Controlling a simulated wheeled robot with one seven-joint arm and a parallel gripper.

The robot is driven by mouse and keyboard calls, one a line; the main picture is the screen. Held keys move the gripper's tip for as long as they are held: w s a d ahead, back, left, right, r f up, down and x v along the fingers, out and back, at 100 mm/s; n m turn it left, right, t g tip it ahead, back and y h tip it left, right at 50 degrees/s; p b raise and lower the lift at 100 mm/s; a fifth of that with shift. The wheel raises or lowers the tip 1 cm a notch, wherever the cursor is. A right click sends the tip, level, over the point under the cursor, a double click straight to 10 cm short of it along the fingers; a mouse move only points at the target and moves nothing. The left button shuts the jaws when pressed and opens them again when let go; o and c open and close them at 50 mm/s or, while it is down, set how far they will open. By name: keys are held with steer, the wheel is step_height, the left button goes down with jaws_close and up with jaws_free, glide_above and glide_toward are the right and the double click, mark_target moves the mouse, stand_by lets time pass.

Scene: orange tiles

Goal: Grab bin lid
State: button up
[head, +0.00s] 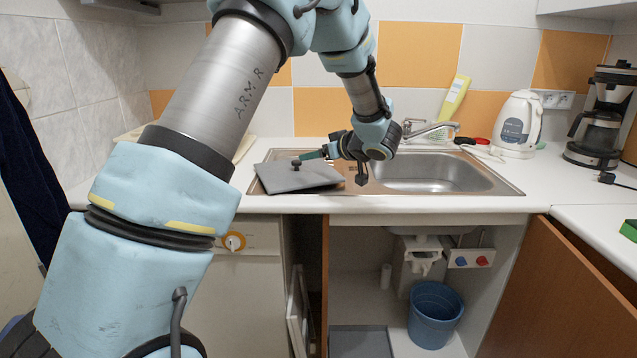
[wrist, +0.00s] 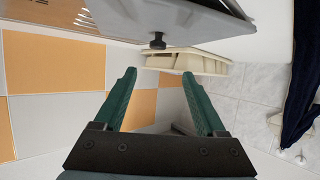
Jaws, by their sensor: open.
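The bin lid is a flat grey plate (head: 300,180) with a black knob (head: 296,162). It lies on the left part of the steel sink unit, overlapping the counter. In the wrist view the lid (wrist: 195,17) is at the top, and its knob (wrist: 157,42) shows just beyond the fingertips, roughly centred between them. My gripper (head: 308,155) has teal fingers and reaches in from the right, close to the knob. In the wrist view my gripper (wrist: 159,73) is open, with nothing between its fingers. Contact with the knob is not visible.
The sink basin (head: 430,176) is to the right, with a tap (head: 425,130) behind. A white kettle (head: 517,125) and coffee maker (head: 600,120) stand further right. A blue bucket (head: 435,315) is in the open cabinet below. A cream tray (wrist: 190,60) lies behind the lid.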

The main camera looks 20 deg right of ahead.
mark_target(299, 162)
steer(key=shift+s+d+f, duration=0.2)
steer(key=shift+d+f, duration=0.05)
steer(key=shift+d, duration=0.05)
steer(key=p+x, duration=0.1)
steer(key=x, duration=0.4)
steer(key=shift+w, duration=0.25)
steer(key=p+x, duration=0.1)
steer(key=x, duration=0.4)
steer(key=shift+s+f+p, duration=0.1)
steer(key=shift+f+p, duration=0.2)
steer(key=shift+p, duration=0.05)
steer(key=shift+c, duration=0.2)
jaws_close()
